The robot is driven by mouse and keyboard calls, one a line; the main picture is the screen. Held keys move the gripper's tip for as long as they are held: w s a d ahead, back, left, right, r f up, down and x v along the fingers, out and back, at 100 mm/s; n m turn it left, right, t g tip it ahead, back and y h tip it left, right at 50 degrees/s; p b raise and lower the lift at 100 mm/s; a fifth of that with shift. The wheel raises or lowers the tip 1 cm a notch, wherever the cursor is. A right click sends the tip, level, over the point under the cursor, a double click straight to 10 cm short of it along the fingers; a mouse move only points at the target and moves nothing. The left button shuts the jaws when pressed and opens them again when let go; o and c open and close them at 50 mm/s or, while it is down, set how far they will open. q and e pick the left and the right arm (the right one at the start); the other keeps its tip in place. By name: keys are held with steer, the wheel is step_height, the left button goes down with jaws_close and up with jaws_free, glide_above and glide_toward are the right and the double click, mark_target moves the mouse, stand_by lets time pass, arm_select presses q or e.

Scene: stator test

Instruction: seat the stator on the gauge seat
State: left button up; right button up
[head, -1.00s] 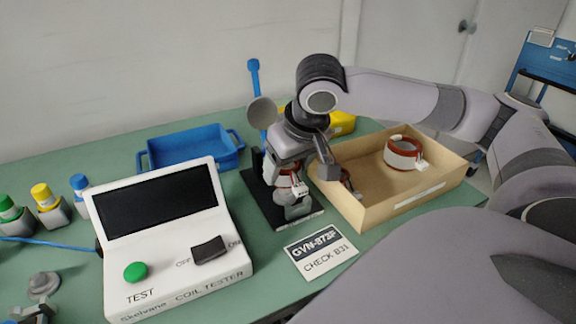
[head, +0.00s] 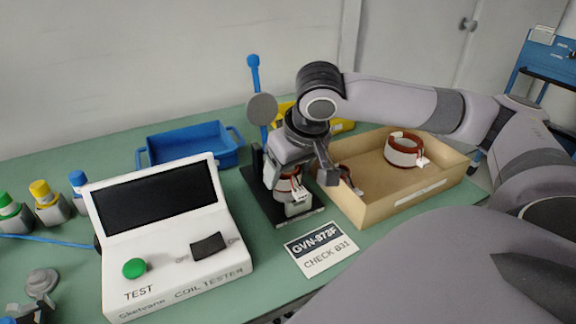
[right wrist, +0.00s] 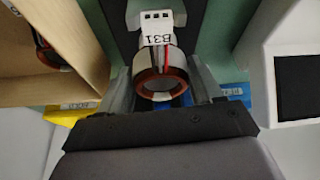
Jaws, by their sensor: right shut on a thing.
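The stator (right wrist: 160,60), a white and copper-red ring with a white connector and a "B31" tag, is between the two fingers of my right gripper (right wrist: 160,92) in the right wrist view. In the head view my right gripper (head: 292,192) points down over the gauge seat's black base (head: 262,202), shut on the stator. The stator is mostly hidden by the fingers there; its white connector (head: 299,194) shows in front. I cannot tell whether the stator touches the seat. My left gripper is not in view.
A wooden box (head: 388,213) holding another stator (head: 403,150) stands right of the seat. The white coil tester (head: 165,258) is at left, a blue tray (head: 190,148) behind. A blue lever (head: 254,75) rises behind the gripper. A card (head: 321,249) lies in front.

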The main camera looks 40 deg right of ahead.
steer(key=shift+f, duration=0.3)
steer(key=shift+f, duration=0.55)
stand_by(0.3)
steer(key=o, duration=1.4)
steer(key=p+v, duration=0.1)
steer(key=v, duration=0.5)
steer(key=shift+s+r+p, duration=0.1)
steer(key=shift+r+p, duration=0.15)
steer(key=shift+p, duration=0.15)
steer(key=shift+s+r, duration=0.2)
steer(key=shift+r, duration=0.1)
